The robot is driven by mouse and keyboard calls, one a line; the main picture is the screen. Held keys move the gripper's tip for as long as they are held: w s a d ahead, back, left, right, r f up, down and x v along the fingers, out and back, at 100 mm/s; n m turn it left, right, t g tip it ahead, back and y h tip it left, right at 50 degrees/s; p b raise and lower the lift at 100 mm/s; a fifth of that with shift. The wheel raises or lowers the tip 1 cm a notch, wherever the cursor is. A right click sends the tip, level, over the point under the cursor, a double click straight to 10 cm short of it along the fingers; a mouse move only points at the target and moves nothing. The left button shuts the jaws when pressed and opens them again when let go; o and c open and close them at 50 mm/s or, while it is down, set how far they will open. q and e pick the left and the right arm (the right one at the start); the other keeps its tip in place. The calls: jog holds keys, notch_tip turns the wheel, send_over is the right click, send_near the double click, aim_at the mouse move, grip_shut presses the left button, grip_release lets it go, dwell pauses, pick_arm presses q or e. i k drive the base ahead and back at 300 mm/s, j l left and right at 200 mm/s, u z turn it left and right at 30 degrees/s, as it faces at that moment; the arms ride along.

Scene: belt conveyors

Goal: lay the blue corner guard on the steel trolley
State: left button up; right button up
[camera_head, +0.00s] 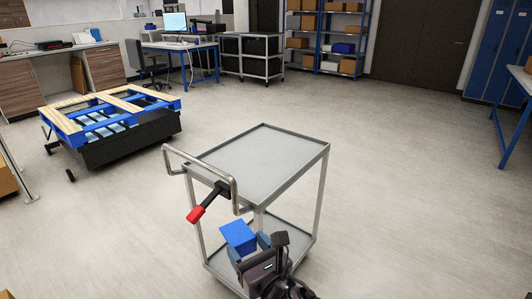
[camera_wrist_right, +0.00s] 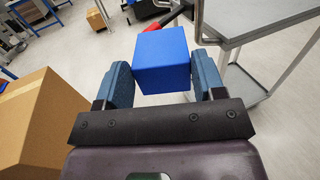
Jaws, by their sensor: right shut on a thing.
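The blue corner guard (camera_head: 238,236) looks like a plain blue block. My right gripper (camera_head: 251,241) is shut on it, and in the right wrist view the guard (camera_wrist_right: 162,60) sits between the two blue-grey fingers (camera_wrist_right: 163,85). The steel trolley (camera_head: 265,160) stands ahead, with a bare top shelf, a lower shelf and a bent handle on its near left side. In the head view the guard overlaps the trolley's near side, below the top shelf in the picture. In the wrist view the trolley (camera_wrist_right: 250,18) is beyond the guard to the upper right. My left gripper is not in view.
A black lever with a red grip (camera_head: 208,201) sticks out by the trolley's handle. A cardboard box (camera_wrist_right: 40,125) is left of my right gripper in the wrist view. A blue pallet (camera_head: 110,115) on a dark base stands at the left. Floor right of the trolley is clear.

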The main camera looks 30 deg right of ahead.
aim_at(256, 181)
jog(key=i+l, duration=0.15)
jog(key=l, duration=0.2)
jog(key=i+l, duration=0.1)
jog(key=l, duration=0.2)
jog(key=i+l, duration=0.15)
jog(key=l, duration=0.2)
jog(key=i+l, duration=0.1)
jog(key=l, duration=0.2)
